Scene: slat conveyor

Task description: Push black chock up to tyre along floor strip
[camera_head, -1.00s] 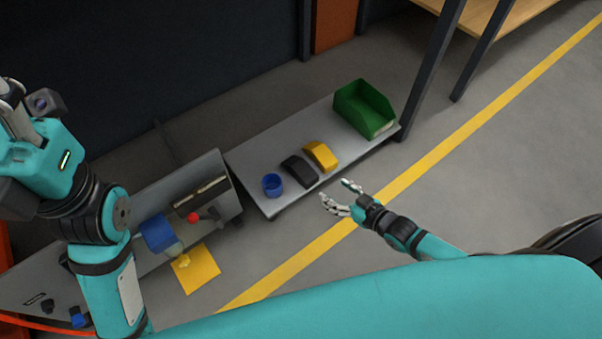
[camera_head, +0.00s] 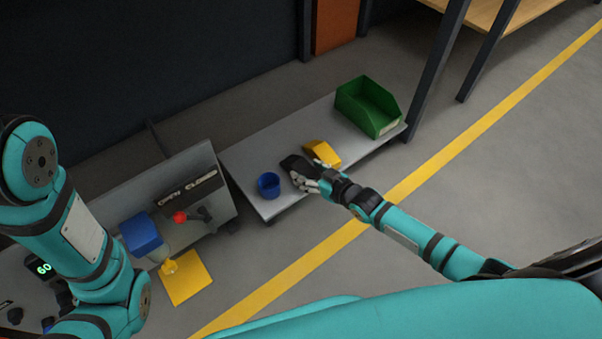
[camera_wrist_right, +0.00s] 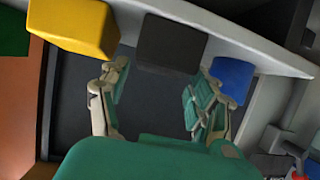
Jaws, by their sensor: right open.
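The black chock (camera_head: 293,163) lies on a low grey shelf (camera_head: 240,150), between a blue cup and a yellow block. My right gripper (camera_head: 302,180) is at its near side and partly hides it in the head view. In the right wrist view, the black chock (camera_wrist_right: 172,43) stands just beyond my open, empty right fingers (camera_wrist_right: 152,88), roughly between their tips. I cannot tell whether they touch it. No tyre is recognisable in either view. My left arm shows at the left of the head view, but its gripper does not.
The blue cup (camera_head: 268,185) stands left of the chock and the yellow block (camera_head: 322,153) right of it, both close to my right fingers. A green bin (camera_head: 368,105) is at the shelf's right end. A grey unit with a red knob (camera_head: 180,217) stands to the left.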

